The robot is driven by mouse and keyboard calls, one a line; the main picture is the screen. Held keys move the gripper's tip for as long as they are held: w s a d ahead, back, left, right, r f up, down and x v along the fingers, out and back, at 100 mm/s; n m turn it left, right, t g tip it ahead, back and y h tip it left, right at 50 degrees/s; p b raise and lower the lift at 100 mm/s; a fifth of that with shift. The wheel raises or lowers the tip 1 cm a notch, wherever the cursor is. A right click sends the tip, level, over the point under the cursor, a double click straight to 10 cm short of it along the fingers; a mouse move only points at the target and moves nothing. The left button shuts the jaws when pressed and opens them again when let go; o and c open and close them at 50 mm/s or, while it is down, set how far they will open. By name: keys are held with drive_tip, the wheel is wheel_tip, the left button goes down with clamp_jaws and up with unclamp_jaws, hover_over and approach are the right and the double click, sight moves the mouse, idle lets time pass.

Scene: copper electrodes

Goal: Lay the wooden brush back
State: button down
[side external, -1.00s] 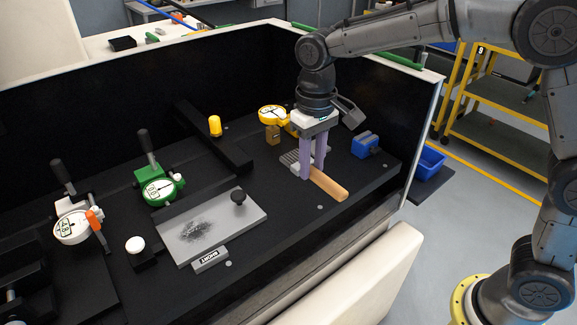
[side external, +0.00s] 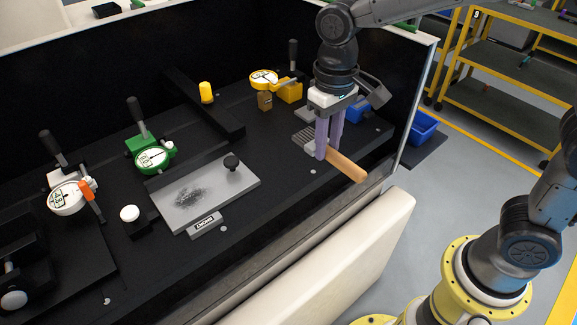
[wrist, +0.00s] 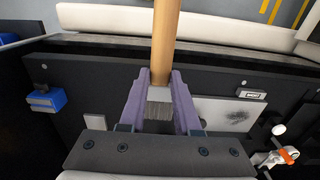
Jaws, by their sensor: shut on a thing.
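The wooden brush (side external: 347,166) has a light brown handle that points toward the front right edge of the black worktop. My gripper (side external: 326,157) is shut on the brush near its head, with two purple fingers on either side. In the wrist view, the brush handle (wrist: 165,45) runs up and away, and its grey head (wrist: 159,101) sits between the fingertips (wrist: 160,93). A grey ribbed piece (side external: 303,138) lies on the worktop just behind the fingers, partly hidden by them. I cannot tell how high the brush is above the worktop.
A grey plate (side external: 203,196) with a dark smudge and black knob lies left. Green (side external: 151,158), yellow (side external: 264,78) and white (side external: 67,198) dial gauges stand behind and left. A blue block (side external: 357,111) is right of my gripper.

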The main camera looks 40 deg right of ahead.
sight(307, 142)
drive_tip(key=w, duration=0.1)
drive_tip(key=w+a+f, duration=0.1)
drive_tip(key=w+f, duration=0.1)
drive_tip(key=w, duration=0.1)
drive_tip(key=shift+a, duration=0.2)
drive_tip(key=w+f, duration=0.1)
drive_tip(key=f, duration=0.1)
drive_tip(key=w+a+f, duration=0.1)
drive_tip(key=w+f, duration=0.1)
drive_tip(key=shift+w+a+f, duration=0.1)
drive_tip(key=shift+w+f, duration=0.15)
drive_tip(key=shift+f, duration=0.05)
drive_tip(key=shift+w+f, duration=0.15)
drive_tip(key=shift+f, duration=0.1)
drive_tip(key=shift+w+a+f, duration=0.1)
drive_tip(key=shift+w+f, duration=0.05)
drive_tip(key=shift+f, duration=0.75)
drive_tip(key=shift+w+f, duration=0.1)
drive_tip(key=shift+f, duration=0.75)
drive_tip(key=shift+f, duration=0.15)
drive_tip(key=c, duration=0.6)
unclamp_jaws()
